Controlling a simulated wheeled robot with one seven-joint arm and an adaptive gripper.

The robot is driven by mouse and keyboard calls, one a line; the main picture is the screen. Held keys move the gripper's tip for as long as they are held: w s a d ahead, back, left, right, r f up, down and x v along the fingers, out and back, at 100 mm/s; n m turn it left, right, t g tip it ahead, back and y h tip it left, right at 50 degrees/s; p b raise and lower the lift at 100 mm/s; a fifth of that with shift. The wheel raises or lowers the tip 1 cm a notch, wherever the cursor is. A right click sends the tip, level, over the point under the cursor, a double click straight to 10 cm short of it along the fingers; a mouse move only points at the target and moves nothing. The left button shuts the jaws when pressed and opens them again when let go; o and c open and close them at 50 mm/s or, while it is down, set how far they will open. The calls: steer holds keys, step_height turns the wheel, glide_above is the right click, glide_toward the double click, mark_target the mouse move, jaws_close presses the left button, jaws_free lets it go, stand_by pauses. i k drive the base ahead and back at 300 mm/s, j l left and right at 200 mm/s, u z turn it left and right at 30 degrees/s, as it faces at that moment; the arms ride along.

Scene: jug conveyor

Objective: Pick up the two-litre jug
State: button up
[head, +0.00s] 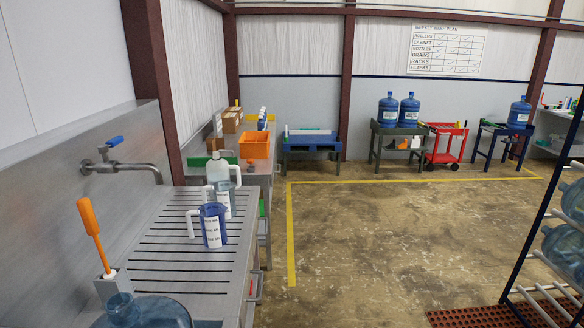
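Two jugs stand upright close together on the slatted steel drainboard (150,263) at the left. The nearer one is a blue jug (207,212) with a white handle on its left side and a white label. Behind it is a taller clear jug (217,172) with a pale handle and a white label. The blue jug partly hides the lower part of the clear one. The label print is too small to read, so I cannot tell which is the two-litre jug. My gripper is not in view.
A wall tap (120,167) reaches over the drainboard. An orange-handled brush (92,230) stands in a holder beside a large blue bottle (143,311) at the near edge. An orange crate (255,145) stands farther back. A bottle rack (545,240) is at right; the floor between is clear.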

mark_target(217, 169)
steer(key=i+u, duration=0.2)
steer(key=i, duration=0.3)
steer(key=i+l+u, duration=0.15)
steer(key=i, duration=0.35)
steer(key=i+l+u, duration=0.2)
steer(key=i, duration=0.3)
steer(key=i+l+u, duration=0.2)
steer(key=i+l, duration=0.15)
steer(key=i, duration=0.15)
steer(key=i+l+u, duration=0.2)
steer(key=u, duration=0.15)
steer(key=i+l+u, duration=0.6)
steer(key=u, duration=0.15)
steer(key=i+l+u, duration=0.15)
steer(key=l+u, duration=0.2)
steer(key=i+l+u, duration=0.15)
steer(key=l+u, duration=0.2)
steer(key=l, duration=0.15)
steer(key=l+u, duration=0.35)
steer(key=i+l+u, duration=0.1)
steer(key=l, duration=0.25)
steer(key=i+l+u, duration=0.1)
steer(key=l, duration=0.3)
steer(key=i+l+u, duration=0.1)
steer(key=l, duration=0.3)
steer(key=i, duration=0.05)
